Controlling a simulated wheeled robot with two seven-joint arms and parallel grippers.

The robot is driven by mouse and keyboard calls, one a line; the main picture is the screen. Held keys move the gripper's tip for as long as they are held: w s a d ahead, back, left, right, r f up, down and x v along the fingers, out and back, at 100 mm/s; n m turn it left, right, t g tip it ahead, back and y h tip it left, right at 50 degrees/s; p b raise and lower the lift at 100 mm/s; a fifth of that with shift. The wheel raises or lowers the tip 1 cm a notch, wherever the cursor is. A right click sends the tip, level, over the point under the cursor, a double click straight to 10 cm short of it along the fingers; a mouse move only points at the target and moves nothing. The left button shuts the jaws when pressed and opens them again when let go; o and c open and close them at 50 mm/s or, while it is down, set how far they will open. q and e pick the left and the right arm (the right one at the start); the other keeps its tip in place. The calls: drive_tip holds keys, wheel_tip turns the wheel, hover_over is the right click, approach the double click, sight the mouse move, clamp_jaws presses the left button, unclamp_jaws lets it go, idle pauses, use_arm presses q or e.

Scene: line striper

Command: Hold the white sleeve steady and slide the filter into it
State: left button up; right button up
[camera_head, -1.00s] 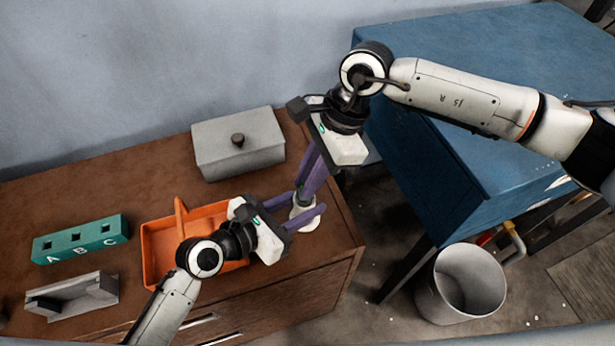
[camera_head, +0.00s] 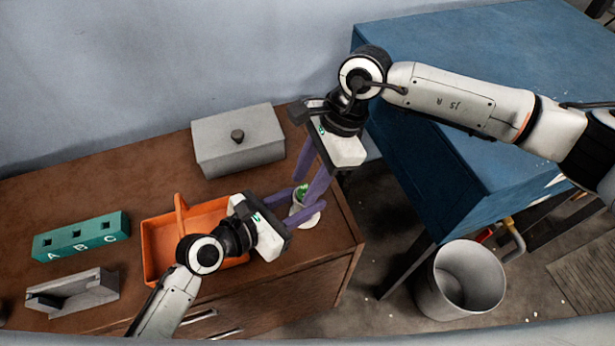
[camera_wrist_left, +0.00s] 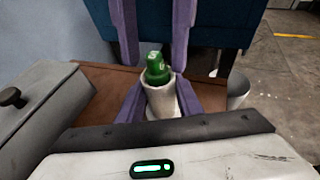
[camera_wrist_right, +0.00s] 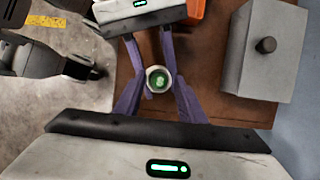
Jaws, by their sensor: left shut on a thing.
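The white sleeve (camera_head: 297,208) stands upright near the right end of the brown table, on a wider white foot. My left gripper (camera_head: 307,199) is shut on the sleeve, one purple finger on each side. The green filter (camera_wrist_left: 156,68) sits in the sleeve's mouth, its rounded, lettered top sticking out above the rim in the left wrist view. From above, it shows inside the round rim in the right wrist view (camera_wrist_right: 159,80). My right gripper (camera_wrist_right: 158,92) is open, its fingers spread on either side of the filter and apart from it. How deep the filter sits is hidden.
An orange tray (camera_head: 152,262) stands left of the sleeve. A grey lidded box (camera_head: 240,155) is behind. A teal block marked A, B, C (camera_head: 82,239) and a grey holder (camera_head: 75,298) lie at the left. A bin (camera_head: 462,282) and blue cabinet (camera_head: 480,150) are right of the table.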

use_arm(q)
drive_tip(key=shift+f, duration=0.1)
use_arm(e)
drive_tip(key=o, duration=0.3)
drive_tip(key=shift+o, duration=0.2)
drive_tip(key=shift+r, duration=0.15)
drive_tip(key=v, duration=0.6)
drive_tip(key=shift+d+r, duration=0.2)
drive_tip(key=shift+r, duration=0.15)
idle(0.5)
use_arm(q)
drive_tip(key=o, duration=1.1)
drive_tip(key=shift+o, duration=0.2)
drive_tip(key=shift+a, duration=0.1)
use_arm(e)
drive_tip(key=shift+w, duration=0.1)
